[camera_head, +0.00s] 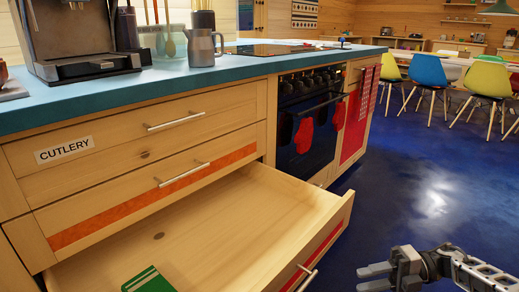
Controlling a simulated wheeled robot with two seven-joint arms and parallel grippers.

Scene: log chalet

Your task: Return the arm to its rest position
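My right arm comes in from the lower right, and its gripper (374,277) is over the blue floor, to the right of the open bottom drawer. Its two grey fingers point left with a gap between them, and nothing shows in the gap. The gripper is apart from the drawer handle (307,278). My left arm and gripper are not in view.
The bottom drawer (210,235) stands pulled out, with a green and white item (150,281) inside, cut by the frame edge. The two drawers above are shut. The counter (130,88) holds a coffee machine (75,40). Blue floor (420,190) is clear to the right.

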